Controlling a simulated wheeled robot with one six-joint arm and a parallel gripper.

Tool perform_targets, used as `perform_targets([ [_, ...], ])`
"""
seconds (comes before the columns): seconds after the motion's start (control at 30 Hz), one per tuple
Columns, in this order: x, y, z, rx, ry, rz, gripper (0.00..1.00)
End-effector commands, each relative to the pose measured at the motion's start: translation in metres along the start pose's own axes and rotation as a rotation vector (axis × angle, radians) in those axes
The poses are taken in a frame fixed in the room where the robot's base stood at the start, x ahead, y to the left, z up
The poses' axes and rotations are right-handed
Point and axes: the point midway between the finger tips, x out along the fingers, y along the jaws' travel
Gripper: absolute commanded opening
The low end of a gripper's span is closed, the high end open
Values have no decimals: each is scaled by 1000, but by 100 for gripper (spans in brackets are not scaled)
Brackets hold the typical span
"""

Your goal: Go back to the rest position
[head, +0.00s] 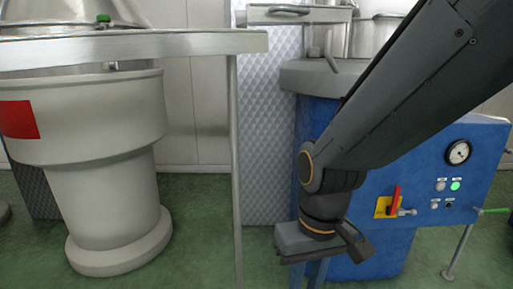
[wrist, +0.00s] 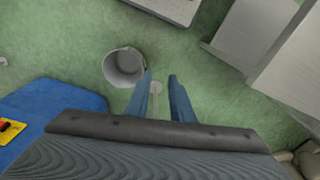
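My gripper (head: 308,275) hangs at the end of my arm in front of the blue machine (head: 385,235) in the head view, pointing down. Its fingertips run towards the bottom edge of that view. In the wrist view, the two blue fingers of my gripper (wrist: 160,78) stand apart, with only green floor and a small pale disc between and beyond them. Nothing is held. No mark of a rest position shows.
A grey bucket (wrist: 122,68) stands on the floor in the wrist view. The blue machine has a yellow plate with a red lever (head: 395,201) and a gauge (head: 458,152). A large pale vessel (head: 105,190) and a metal post (head: 236,170) stand left. Green floor shows between them.

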Motion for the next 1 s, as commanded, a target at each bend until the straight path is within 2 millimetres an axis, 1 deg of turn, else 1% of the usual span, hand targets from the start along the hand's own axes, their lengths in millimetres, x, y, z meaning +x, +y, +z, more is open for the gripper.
perform_targets([
  [0.03, -18, 6, 4, 22, -4, 5, 21],
  [0.27, -60, 33, 14, 103, -13, 24, 21],
  [0.5, -104, 62, 28, 185, -22, 41, 21],
  [0.6, -119, 72, 35, 215, -27, 46, 21],
  [0.7, -130, 80, 39, 239, -29, 50, 21],
  [0.8, -136, 85, 43, 253, -31, 53, 21],
  [1.0, -137, 89, 44, 261, -33, 55, 21],
])
